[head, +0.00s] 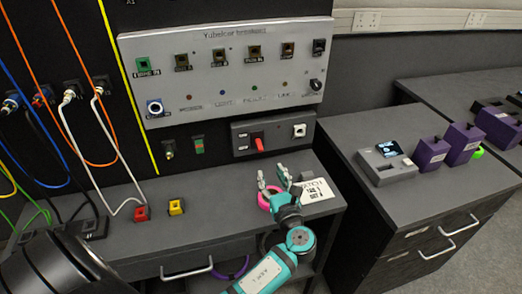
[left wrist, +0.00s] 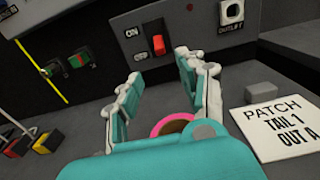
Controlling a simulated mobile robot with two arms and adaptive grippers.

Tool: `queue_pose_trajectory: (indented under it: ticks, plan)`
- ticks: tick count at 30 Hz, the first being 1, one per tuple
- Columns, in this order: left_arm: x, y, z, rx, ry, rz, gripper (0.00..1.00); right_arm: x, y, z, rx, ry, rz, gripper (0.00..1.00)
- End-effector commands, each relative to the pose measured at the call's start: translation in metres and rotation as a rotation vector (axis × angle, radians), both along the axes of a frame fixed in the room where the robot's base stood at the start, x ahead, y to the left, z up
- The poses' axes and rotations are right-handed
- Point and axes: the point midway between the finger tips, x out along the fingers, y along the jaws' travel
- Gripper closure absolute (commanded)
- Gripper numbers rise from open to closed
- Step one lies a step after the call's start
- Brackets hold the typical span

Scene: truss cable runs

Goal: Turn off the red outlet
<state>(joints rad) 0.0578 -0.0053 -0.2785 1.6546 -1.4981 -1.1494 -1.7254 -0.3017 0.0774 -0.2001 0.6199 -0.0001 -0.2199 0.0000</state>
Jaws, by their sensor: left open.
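The red switch (head: 259,144) sits on a small grey panel (head: 243,128) low on the black wall. It also shows in the left wrist view (left wrist: 158,44), beside the labels ON, above, and OFF, below. Its red lever stands out from the panel and appears low in its slot; I cannot tell its setting for sure. A white socket (left wrist: 231,11) marked OUTLET is to its right. My left gripper (head: 273,178) is open and empty, in front of and below the switch, apart from it. In the left wrist view the switch shows above and between its fingers (left wrist: 160,75). My right gripper is not in view.
A pink ring (head: 264,201) and a white PATCH card (head: 317,190) lie by my left gripper. Red (head: 141,213) and yellow (head: 176,207) blocks stand on the bench to the left. Cables hang at far left. A large control panel (head: 225,72) is above the switch.

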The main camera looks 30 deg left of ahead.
Motion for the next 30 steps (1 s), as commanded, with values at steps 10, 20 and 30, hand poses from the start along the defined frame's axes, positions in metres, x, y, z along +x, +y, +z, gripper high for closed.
queue_pose_trajectory:
  ticks: [10, 20, 30]
  plan:
    - [0.049, 0.057, 0.001, 0.001, 0.000, 0.000, 0.60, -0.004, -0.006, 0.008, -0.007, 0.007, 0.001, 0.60]
    - [0.070, 0.081, -0.001, -0.002, 0.001, -0.001, 0.60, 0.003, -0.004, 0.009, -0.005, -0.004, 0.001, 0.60]
    - [0.070, 0.082, -0.001, -0.002, 0.001, -0.001, 0.67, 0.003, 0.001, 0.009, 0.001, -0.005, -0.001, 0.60]
